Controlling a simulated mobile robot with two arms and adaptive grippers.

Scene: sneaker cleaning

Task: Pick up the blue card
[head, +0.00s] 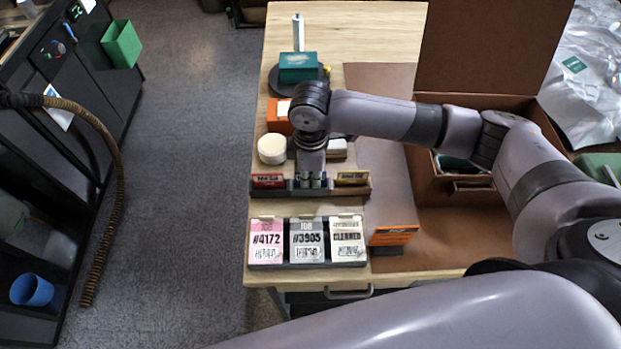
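A dark card rack (290,191) stands across the workbench. A red card (268,181) is at its left end and a yellow card (352,178) at its right end. I see no blue card; the middle of the rack is hidden by my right gripper. My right gripper (311,182) points down at the middle of the rack, between the red and yellow cards. Its fingertips are small here, and I cannot tell whether they are shut or hold anything. My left gripper is out of view.
In front of the rack lies a tray (305,265) with pink, grey and white tags. Behind are a round white tin (271,149), an orange box (278,116) and a green box (298,67). An open brown box (420,185) stands right, under my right arm.

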